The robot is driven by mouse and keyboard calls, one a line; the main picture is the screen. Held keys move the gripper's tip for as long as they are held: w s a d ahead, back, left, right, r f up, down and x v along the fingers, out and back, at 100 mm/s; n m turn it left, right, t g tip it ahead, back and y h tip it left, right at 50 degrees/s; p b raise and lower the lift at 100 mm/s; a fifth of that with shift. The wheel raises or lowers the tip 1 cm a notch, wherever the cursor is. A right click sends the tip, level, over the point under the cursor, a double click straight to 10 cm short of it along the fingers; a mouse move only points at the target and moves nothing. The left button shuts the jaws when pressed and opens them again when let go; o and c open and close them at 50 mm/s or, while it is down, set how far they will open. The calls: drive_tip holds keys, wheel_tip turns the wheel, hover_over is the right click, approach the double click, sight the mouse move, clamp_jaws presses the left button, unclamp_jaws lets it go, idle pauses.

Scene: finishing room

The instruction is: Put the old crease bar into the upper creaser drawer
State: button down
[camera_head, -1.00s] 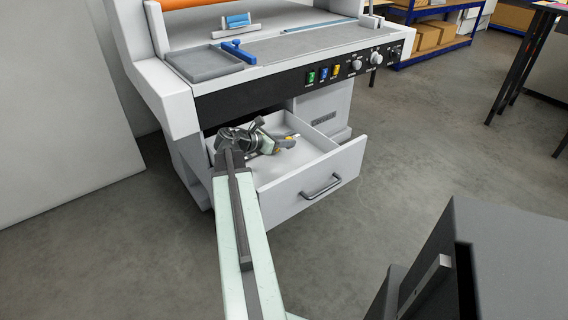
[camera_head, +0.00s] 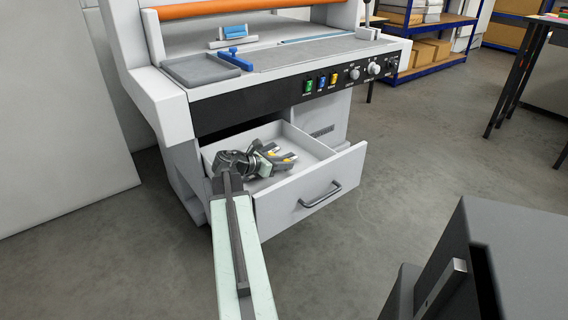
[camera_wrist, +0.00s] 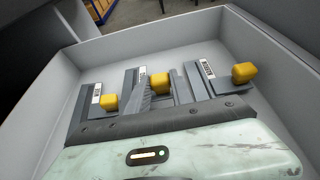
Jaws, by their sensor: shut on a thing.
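The upper creaser drawer (camera_head: 312,188) is pulled open below the machine's control panel. My gripper (camera_head: 283,160) is inside it, low over the floor. The wrist view shows three grey bars with white labels and yellow blocks in the drawer: a left bar (camera_wrist: 91,100), a middle bar (camera_wrist: 130,80) and a right bar (camera_wrist: 206,72). My gripper (camera_wrist: 161,90) is shut on the middle one, which I take for the old crease bar. Its lower end is hidden by my gripper. I cannot tell whether it touches the drawer floor.
The drawer walls (camera_wrist: 110,45) rise close around the gripper. The creaser's table (camera_head: 300,56) with a blue handle (camera_head: 236,60) overhangs the drawer's back. A dark box-like thing (camera_head: 500,250) stands at the lower right. The floor (camera_head: 400,165) right of the drawer is clear.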

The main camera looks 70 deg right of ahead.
drive_tip(key=shift+f, duration=0.25)
drive_tip(key=c, duration=1.1)
unclamp_jaws()
drive_tip(key=shift+c, duration=0.2)
drive_tip(key=shift+r, duration=0.1)
drive_tip(key=shift+r, duration=0.25)
drive_tip(key=shift+r+p, duration=0.75)
drive_tip(key=shift+p, duration=0.15)
drive_tip(key=p+v, duration=0.3)
drive_tip(key=v, duration=0.8)
drive_tip(key=shift+w+a+f+p, duration=0.2)
drive_tip(key=shift+w+a+p, duration=0.05)
drive_tip(key=shift+a+p, duration=0.15)
